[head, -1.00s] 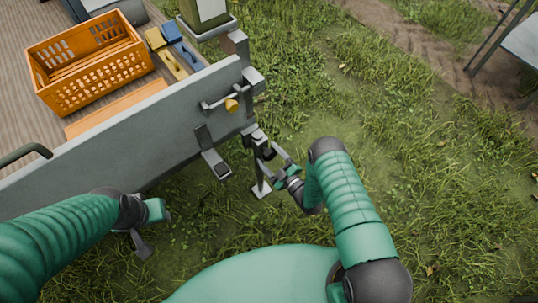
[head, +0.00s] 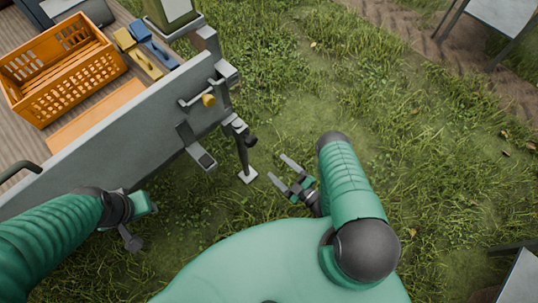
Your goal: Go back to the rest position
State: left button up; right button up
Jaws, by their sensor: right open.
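My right gripper (head: 277,168) is open and empty above the grass, with its two fingers pointing up and left. It shows just right of the trailer's support leg (head: 243,158), with a visible gap between them. My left gripper (head: 132,242) is low at the left, in front of the trailer's grey side board (head: 120,130). Only part of it shows past its wrist, so its jaw opening cannot be made out. No object shows in it.
The trailer bed carries an orange crate (head: 62,100), a yellow tool (head: 138,55) and a blue one (head: 150,42). A yellow-knobbed latch (head: 208,100) is on the trailer's corner. Grey tables stand at upper right (head: 505,15) and lower right (head: 520,280). Grass between is open.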

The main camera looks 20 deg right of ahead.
jog(key=shift+s+d, duration=0.1)
jog(key=shift+s, duration=0.3)
